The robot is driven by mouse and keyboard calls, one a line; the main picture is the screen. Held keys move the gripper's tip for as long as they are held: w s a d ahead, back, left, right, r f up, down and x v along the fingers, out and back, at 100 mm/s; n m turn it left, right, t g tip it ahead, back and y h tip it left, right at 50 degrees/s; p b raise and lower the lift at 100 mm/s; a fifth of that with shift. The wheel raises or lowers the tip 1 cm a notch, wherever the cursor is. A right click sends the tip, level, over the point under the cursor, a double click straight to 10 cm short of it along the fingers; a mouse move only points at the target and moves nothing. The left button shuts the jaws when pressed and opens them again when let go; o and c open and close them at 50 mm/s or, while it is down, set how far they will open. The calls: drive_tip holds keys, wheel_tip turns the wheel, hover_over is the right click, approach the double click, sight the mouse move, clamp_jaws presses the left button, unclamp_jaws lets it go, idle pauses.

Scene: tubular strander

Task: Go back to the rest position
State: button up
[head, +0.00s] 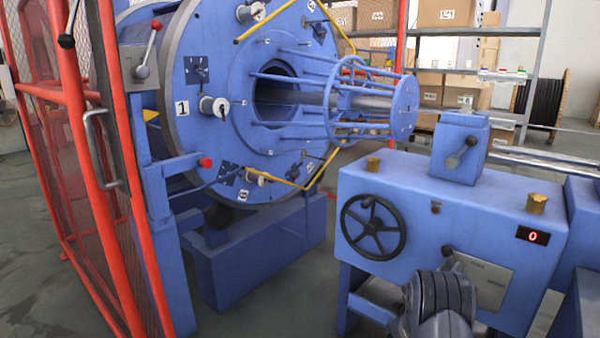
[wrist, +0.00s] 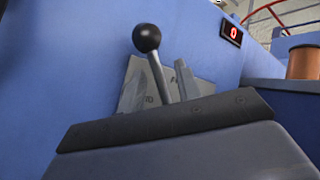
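My gripper (wrist: 165,120) fills the lower part of the wrist view as a grey body with a dark front edge. Just beyond it stands a lever with a black ball knob (wrist: 147,38) on a grey lettered plate (wrist: 203,88) on the blue cabinet. A narrow grey piece stands right beside the lever stem; I cannot tell whether the fingers touch the stem or how far apart they are. In the head view my arm is in front of the cabinet (head: 460,215) and hides my gripper. The lever's black knob (head: 447,250) shows just above my arm.
The cabinet has a black handwheel (head: 373,227) and a red display reading 0 (head: 533,236). The large blue strander drum (head: 250,100) stands behind it. A red mesh guard (head: 85,170) is at left. Grey floor (head: 290,290) is free between them.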

drive_tip(key=s+a+f+n+p, duration=0.1)
drive_tip(key=s+a+f+p, duration=0.1)
drive_tip(key=s+a+f, duration=0.4)
drive_tip(key=w+d+r+m+g+b, duration=0.1)
drive_tip(key=w+d+r+m+g, duration=0.1)
drive_tip(key=w+d+r+m, duration=0.2)
drive_tip(key=shift+w+d+r+h+b, duration=0.35)
drive_tip(key=shift+w+d+r, duration=0.3)
drive_tip(key=shift+d+r, duration=0.75)
